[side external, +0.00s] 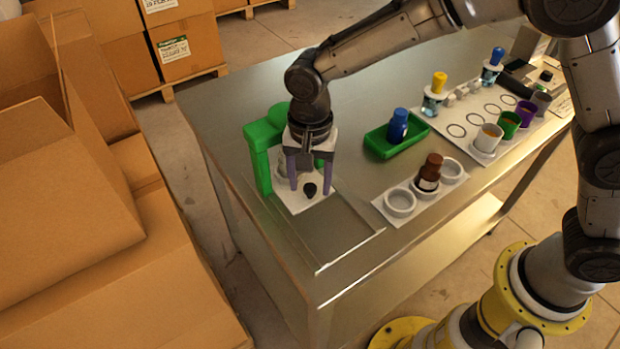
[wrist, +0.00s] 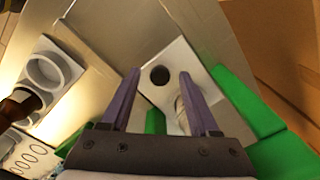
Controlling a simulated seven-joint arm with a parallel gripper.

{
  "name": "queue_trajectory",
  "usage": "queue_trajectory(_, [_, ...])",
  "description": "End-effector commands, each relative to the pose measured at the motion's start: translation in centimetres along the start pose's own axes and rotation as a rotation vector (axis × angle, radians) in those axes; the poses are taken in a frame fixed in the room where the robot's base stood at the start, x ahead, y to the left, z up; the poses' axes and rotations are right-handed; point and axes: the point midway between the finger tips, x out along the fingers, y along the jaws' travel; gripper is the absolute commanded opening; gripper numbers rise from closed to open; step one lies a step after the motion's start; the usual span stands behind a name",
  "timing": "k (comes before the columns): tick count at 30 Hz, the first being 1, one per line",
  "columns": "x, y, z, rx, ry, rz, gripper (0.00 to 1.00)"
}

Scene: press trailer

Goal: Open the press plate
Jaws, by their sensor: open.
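The green press (side external: 262,160) stands at the near left of the metal table, and its green frame shows in the wrist view (wrist: 245,100). A white plate (side external: 295,206) lies at its foot and shows in the wrist view (wrist: 178,58). A black knob (side external: 310,190) is at the plate's front; in the wrist view it is a dark round spot (wrist: 159,75). My gripper (side external: 310,187) points down over the plate, open. Its purple fingers appear on either side of the knob, apart from it. My gripper hides part of the press.
A green tray (side external: 380,148) with a blue bottle (side external: 398,125) stands to the right. A white holder (side external: 415,205) with a brown bottle (side external: 428,172) is nearer. Several cups stand farther right. A clear flat sheet or guide (side external: 345,250) lies in front of the plate.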

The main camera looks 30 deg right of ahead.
Motion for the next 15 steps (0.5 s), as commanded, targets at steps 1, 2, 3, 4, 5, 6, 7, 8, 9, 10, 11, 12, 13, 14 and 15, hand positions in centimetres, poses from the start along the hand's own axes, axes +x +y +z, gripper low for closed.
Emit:
queue_trajectory(1, [0.00,0.00,0.00,0.000,0.000,0.000,0.62])
queue_trajectory(2, [-0.01,0.00,0.00,0.000,0.000,0.000,0.60])
queue_trajectory(3, [-0.01,0.00,0.00,0.000,0.000,0.000,0.53])
queue_trajectory(4, [-0.02,0.01,0.00,0.000,0.000,0.000,0.47])
queue_trajectory(5, [-0.02,0.00,0.00,0.000,0.000,0.000,0.42])
queue_trajectory(6, [-0.03,0.00,0.00,0.000,0.000,0.000,0.35])
queue_trajectory(7, [-0.03,0.00,0.00,0.000,0.000,0.000,0.29])
queue_trajectory(8, [-0.03,0.00,0.00,0.000,0.000,0.000,0.24])
queue_trajectory(9, [-0.03,0.00,0.00,0.000,0.000,0.000,0.17])
queue_trajectory(10, [-0.04,0.00,0.00,0.000,0.000,0.000,0.11])
queue_trajectory(11, [-0.04,0.00,0.00,0.000,0.000,0.000,0.06])
queue_trajectory(12, [-0.04,0.00,0.00,0.000,0.000,0.000,0.00])
queue_trajectory(13, [-0.05,0.00,0.00,0.000,0.000,0.000,0.00])
queue_trajectory(14, [-0.05,0.00,0.00,0.000,0.000,0.000,0.00])
queue_trajectory(15, [-0.05,0.00,0.00,0.000,0.000,0.000,0.00])
